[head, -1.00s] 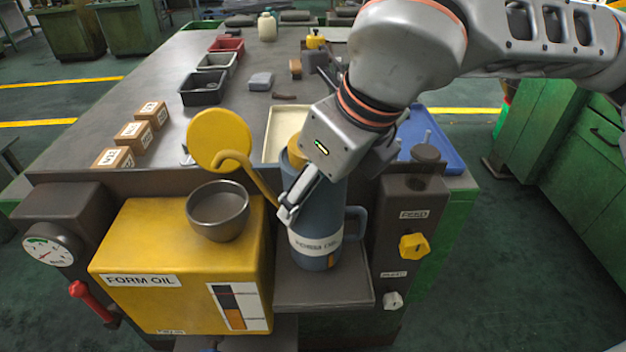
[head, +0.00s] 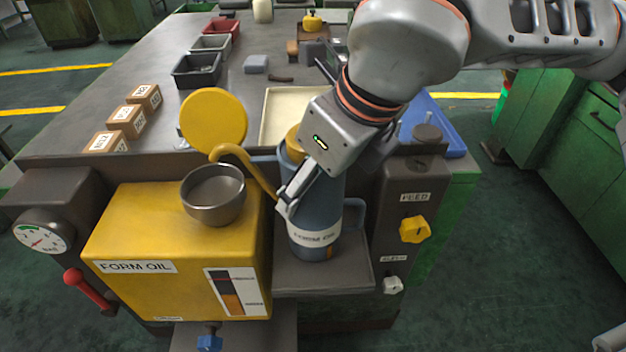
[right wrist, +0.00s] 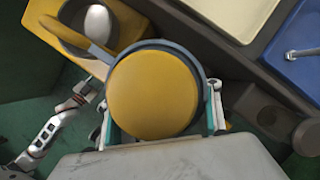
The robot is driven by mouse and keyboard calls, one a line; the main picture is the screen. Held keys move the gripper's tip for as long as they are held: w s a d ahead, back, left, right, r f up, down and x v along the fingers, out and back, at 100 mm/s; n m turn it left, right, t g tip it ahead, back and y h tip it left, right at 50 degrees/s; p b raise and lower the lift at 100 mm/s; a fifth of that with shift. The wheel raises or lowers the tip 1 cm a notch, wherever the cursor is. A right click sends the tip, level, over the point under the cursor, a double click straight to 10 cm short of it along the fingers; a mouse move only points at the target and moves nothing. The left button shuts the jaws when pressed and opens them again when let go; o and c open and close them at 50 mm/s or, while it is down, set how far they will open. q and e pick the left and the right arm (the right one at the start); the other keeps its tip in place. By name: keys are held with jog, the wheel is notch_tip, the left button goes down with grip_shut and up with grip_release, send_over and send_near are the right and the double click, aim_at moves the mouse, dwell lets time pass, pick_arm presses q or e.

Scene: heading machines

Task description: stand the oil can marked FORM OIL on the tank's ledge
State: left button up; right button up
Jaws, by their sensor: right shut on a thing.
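The oil can (head: 318,215) is a blue-grey cylinder with a yellow cap, a long yellow spout, a side handle and a white label that seems to read FORM OIL. It is upright over the dark ledge (head: 345,278) to the right of the yellow tank (head: 150,285). Its base appears at the ledge surface; I cannot tell a small gap from contact. My right gripper (head: 290,200) is shut around its body; the right wrist view shows the yellow cap (right wrist: 153,93) between the fingers. A grey jointed piece there, probably my left gripper (right wrist: 75,103), is too unclear to read.
A dark bowl (head: 214,196) sits on the tank beside a round yellow lid (head: 213,120), close to the can's spout. A dark post with a yellow knob (head: 414,229) stands right of the ledge. A cream tray (head: 268,118) and small boxes lie behind.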

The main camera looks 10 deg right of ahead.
jog(key=shift+f, duration=0.25)
jog(key=o, duration=1.7)
